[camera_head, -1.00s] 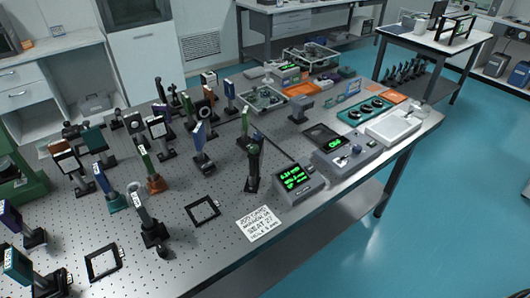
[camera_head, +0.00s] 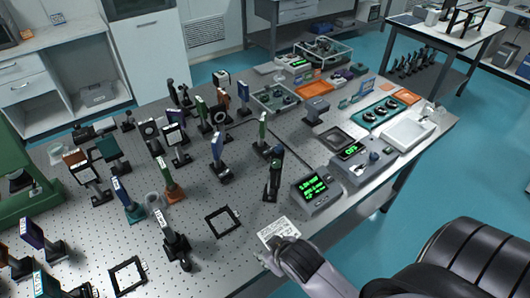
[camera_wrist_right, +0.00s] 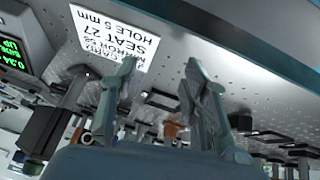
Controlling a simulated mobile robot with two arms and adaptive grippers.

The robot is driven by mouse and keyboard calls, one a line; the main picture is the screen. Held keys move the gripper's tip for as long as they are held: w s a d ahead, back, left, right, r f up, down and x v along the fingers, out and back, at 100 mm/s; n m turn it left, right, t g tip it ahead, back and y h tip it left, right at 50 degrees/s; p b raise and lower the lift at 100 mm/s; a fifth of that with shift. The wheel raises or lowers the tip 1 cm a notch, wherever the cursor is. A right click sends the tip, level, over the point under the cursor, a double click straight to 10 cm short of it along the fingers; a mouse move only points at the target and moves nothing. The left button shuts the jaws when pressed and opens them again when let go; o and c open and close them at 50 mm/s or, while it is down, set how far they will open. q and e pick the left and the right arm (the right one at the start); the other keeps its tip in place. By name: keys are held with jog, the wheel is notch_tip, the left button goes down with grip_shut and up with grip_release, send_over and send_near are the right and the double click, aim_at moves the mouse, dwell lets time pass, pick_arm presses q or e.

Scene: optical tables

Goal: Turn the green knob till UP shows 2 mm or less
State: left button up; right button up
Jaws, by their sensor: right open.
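The readout box (camera_head: 316,188) has a lit green screen with a line in mm and an UP line. Its figures are too small to read surely, and the wrist view cuts off its screen (camera_wrist_right: 10,52). A dark post-mounted optic (camera_head: 272,180) stands just left of the box. I cannot make out the green knob for sure in either view. My right gripper (camera_head: 272,252) is over the table's front edge, by the printed card (camera_head: 280,231) and apart from the mounts. In the wrist view its two fingers (camera_wrist_right: 160,75) are spread with nothing between. My left gripper is out of view.
Several mounted optics crowd the perforated table (camera_head: 215,262) to the left. A flat black frame (camera_head: 223,221) lies left of the card. A grey instrument (camera_head: 358,165) and a white tray (camera_head: 408,132) stand right of the readout.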

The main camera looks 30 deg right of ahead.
jog(key=w+a+r+n+t+y, duration=0.15)
jog(key=w+r+t, duration=0.35)
jog(key=w+r, duration=0.5)
jog(key=w+a+r+n+t+y, duration=0.1)
jog(key=w+a+r+n+t, duration=0.15)
jog(key=w+r+t, duration=0.6)
jog(key=w+a+r+n+g+y, duration=0.1)
jog(key=a+r+n+y, duration=0.45)
jog(key=r, duration=0.25)
jog(key=w+a+r+n+g+y, duration=0.1)
jog(key=a+r+n+g+y, duration=0.1)
jog(key=a+r+n+y, duration=0.35)
notch_tip(320, 180, up, 5)
jog(key=s+a+n+g+y, duration=0.2)
jog(key=n+g+y, duration=0.2)
jog(key=n+y, duration=0.15)
jog(key=n+g+h+p, duration=0.1)
jog(key=n+g+h, duration=0.7)
jog(key=g+h, duration=0.8)
send_over(277, 161)
notch_tip(277, 161, down, 5)
jog(key=t+h, duration=0.3)
jog(key=shift+m, duration=0.25)
notch_tip(277, 161, down, 16)
jog(key=p, duration=0.5)
jog(key=shift+a, duration=0.15)
jog(key=shift+f, duration=0.7)
